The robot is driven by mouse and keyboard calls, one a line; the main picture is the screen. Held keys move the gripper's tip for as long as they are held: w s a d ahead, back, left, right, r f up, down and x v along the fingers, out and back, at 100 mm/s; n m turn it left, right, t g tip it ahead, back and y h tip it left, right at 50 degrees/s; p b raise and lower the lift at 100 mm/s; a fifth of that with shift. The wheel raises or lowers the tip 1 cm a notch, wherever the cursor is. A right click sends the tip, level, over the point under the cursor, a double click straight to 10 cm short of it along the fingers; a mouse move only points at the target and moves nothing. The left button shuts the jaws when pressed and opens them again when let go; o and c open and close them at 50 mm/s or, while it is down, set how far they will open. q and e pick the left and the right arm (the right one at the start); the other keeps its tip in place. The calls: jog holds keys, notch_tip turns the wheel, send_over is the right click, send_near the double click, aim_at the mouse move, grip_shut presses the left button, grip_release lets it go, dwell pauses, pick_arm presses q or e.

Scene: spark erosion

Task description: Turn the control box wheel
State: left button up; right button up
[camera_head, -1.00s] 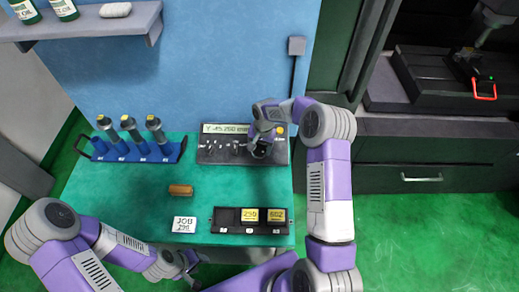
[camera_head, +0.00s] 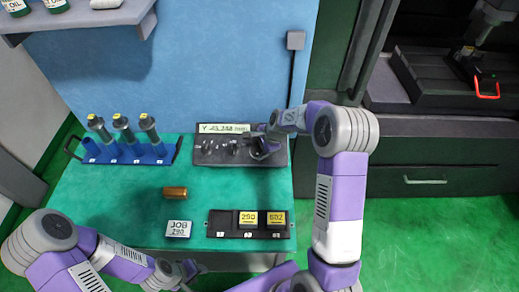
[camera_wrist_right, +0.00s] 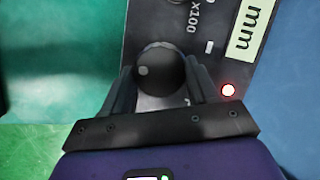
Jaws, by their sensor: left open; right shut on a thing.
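The control box (camera_head: 215,157) is a grey-black panel with a pale display strip at the back of the green table. In the right wrist view the box (camera_wrist_right: 180,22) shows an "x100" mark, a "mm" label and a lit red lamp. The wheel (camera_wrist_right: 160,72) is a dark round knob there. My right gripper (camera_wrist_right: 160,88) is shut on the wheel, one finger on each side. In the head view my right gripper (camera_head: 262,148) covers the wheel at the box's right end. My left gripper (camera_head: 190,270) is open and empty at the table's front edge.
A blue rack (camera_head: 122,153) with several grey tools stands at the back left. A brown cylinder (camera_head: 175,193), a white job block (camera_head: 178,229) and a black tray (camera_head: 225,232) with yellow number tiles lie nearer. The table's middle is clear.

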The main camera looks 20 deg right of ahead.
jog(key=m, duration=0.1)
jog(key=m+t+b, duration=0.1)
jog(key=m, duration=0.2)
jog(key=shift+s+a+f+t, duration=0.15)
jog(key=shift+s+f+t, duration=0.15)
jog(key=shift+t, duration=0.1)
jog(key=shift+a+m+t+h+b, duration=0.1)
jog(key=shift+m+t+h+b, duration=0.25)
jog(key=shift+m, duration=0.6)
jog(key=shift+m+t+h+b, duration=0.15)
jog(key=shift+m+b, duration=0.25)
jog(key=shift+m, duration=0.85)
jog(key=o, duration=0.9)
jog(key=shift+o, duration=0.7)
jog(key=shift+w, duration=0.2)
jog(key=p+v, duration=0.2)
jog(key=v, duration=0.5)
jog(key=shift+s+p, duration=0.25)
jog(key=shift+p, duration=0.05)
jog(key=shift+r, duration=0.15)
